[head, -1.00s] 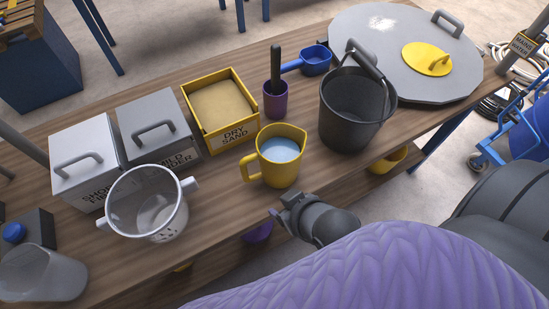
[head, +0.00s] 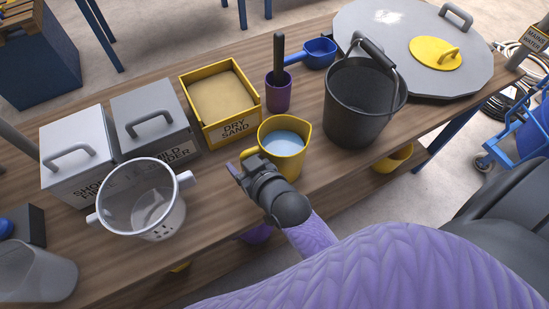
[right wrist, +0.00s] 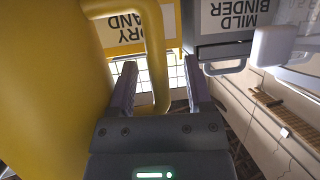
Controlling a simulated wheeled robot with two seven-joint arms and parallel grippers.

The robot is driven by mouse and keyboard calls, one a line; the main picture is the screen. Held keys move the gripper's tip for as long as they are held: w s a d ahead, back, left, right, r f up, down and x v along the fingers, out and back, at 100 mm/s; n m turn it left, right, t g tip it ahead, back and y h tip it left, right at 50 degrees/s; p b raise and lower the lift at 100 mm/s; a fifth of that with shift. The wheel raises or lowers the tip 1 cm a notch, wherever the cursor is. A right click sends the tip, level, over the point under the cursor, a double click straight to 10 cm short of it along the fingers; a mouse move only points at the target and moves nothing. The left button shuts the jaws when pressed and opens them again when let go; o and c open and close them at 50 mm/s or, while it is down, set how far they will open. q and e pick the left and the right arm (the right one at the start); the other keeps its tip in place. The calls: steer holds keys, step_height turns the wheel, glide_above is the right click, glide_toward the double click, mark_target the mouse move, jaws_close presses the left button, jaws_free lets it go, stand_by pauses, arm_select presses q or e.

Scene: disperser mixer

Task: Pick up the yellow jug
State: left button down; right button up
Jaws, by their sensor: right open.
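The yellow jug (head: 290,167) stands upright on the wooden bench with pale blue liquid inside. Its handle faces left in the head view. My right gripper (head: 239,168) is open at the handle side of the jug, partly covering the handle. In the right wrist view, the jug's body (right wrist: 50,85) fills the left side. Its handle (right wrist: 157,65) shows between the two open fingers of my right gripper (right wrist: 160,82); I cannot tell if they touch it. My left gripper is not in view.
A black bucket (head: 350,108) stands right of the jug. A yellow dry sand box (head: 232,135) and purple cup (head: 279,97) are behind it.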

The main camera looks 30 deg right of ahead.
steer(key=shift+r, duration=0.1)
jaws_close()
stand_by(1.3)
